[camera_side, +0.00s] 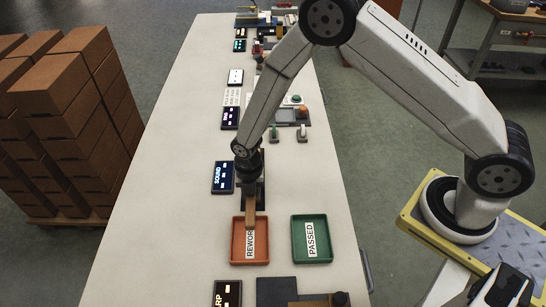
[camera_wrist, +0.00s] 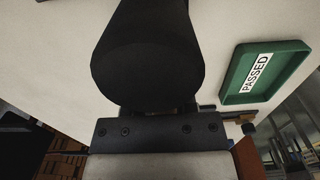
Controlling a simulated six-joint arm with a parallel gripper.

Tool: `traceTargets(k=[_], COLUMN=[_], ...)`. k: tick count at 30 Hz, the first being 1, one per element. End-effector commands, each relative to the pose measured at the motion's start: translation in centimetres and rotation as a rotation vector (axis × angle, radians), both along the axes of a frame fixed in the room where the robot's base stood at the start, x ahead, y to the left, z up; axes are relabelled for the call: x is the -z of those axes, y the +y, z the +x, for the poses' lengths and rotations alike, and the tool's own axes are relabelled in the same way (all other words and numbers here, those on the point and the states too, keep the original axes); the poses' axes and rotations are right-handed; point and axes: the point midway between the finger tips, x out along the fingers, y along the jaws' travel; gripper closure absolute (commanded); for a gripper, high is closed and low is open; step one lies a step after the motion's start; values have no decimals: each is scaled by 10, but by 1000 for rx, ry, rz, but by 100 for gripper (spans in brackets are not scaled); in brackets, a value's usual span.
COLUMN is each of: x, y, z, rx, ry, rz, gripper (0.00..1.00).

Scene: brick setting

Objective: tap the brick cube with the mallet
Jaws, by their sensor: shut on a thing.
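My gripper (camera_side: 249,172) points down at the near end of the white table, just behind the orange REWORK tray. It is shut on the mallet. A brown wooden bar (camera_side: 250,208), probably the mallet's handle, reaches from the gripper over the orange tray. In the wrist view a large black cylinder (camera_wrist: 147,52), likely the mallet's head, fills the upper middle, close to the camera. It hides the jaws and what lies beyond. I cannot clearly pick out the brick cube in either view. Whether the mallet touches anything cannot be told.
The orange REWORK tray (camera_side: 237,244) stands beside the green PASSED tray (camera_side: 326,241); the green tray also shows in the wrist view (camera_wrist: 231,87). A SOUND display (camera_side: 222,178) stands left of the gripper. Dark blocks (camera_side: 275,291) lie in front. The table's left side is clear.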

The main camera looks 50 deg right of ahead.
Motion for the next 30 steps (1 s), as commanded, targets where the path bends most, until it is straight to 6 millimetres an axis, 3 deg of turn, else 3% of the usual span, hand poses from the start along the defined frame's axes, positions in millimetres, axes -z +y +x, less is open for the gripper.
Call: traceTargets(k=[16,30], x=[7,-15], y=[0,0], z=[1,1], rx=[0,0], ry=[-2,-4], rz=[1,1], gripper=[100,100])
